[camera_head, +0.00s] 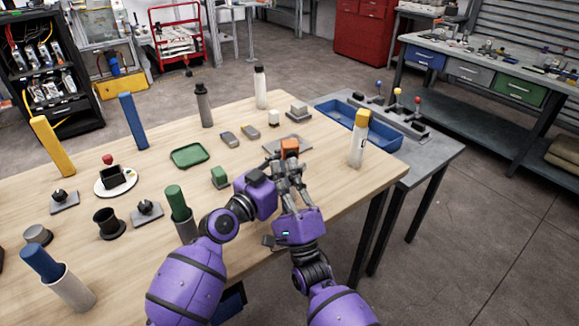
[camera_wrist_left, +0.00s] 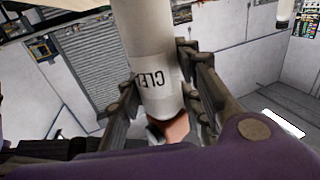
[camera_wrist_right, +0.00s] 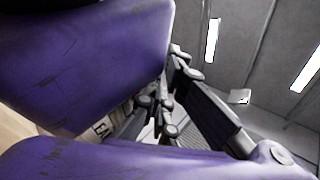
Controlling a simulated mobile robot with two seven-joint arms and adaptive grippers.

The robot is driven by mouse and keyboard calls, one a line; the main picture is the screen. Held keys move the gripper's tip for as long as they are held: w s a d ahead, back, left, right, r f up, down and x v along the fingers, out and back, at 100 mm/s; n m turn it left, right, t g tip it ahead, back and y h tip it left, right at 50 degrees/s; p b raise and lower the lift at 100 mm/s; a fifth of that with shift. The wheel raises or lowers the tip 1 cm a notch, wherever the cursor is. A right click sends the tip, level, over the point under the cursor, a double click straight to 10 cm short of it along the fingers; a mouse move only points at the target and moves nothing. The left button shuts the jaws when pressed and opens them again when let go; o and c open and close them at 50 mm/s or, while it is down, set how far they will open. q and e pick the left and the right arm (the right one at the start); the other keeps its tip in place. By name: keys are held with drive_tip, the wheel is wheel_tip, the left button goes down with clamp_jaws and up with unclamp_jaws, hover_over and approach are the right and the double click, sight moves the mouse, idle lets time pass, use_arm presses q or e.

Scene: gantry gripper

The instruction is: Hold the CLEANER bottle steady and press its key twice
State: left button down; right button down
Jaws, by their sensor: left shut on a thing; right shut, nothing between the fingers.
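The white CLEANER bottle (camera_wrist_left: 152,60) stands between the fingers of my left gripper (camera_wrist_left: 158,88), which is shut on it. Part of its lettering and its reddish-orange top (camera_wrist_left: 167,128) show in the left wrist view. In the head view the orange top (camera_head: 289,147) shows above the fingers; most of the bottle's body is hidden behind my grippers. My right gripper (camera_head: 290,172) is shut and empty, close beside the bottle on the near side.
A white bottle with a yellow cap (camera_head: 358,140) stands to the right near the table edge. A green block (camera_head: 219,178), a green tray (camera_head: 190,155) and a green-topped cylinder (camera_head: 178,203) are left of the grippers. A blue bin (camera_head: 385,143) lies beyond the yellow-capped bottle.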

use_arm(q)
drive_tip(key=shift+f, duration=0.1)
use_arm(e)
drive_tip(key=shift+w, duration=0.45)
use_arm(q)
drive_tip(key=shift+d, duration=0.1)
use_arm(e)
drive_tip(key=shift+a, duration=0.1)
drive_tip(key=shift+s+f, duration=0.1)
drive_tip(key=shift+s, duration=0.35)
drive_tip(key=s+d, duration=0.1)
drive_tip(key=s, duration=0.5)
idle(0.4)
drive_tip(key=shift+d, duration=0.1)
idle(0.8)
use_arm(q)
drive_tip(key=c, duration=1.2)
unclamp_jaws()
use_arm(e)
drive_tip(key=shift+w, duration=0.1)
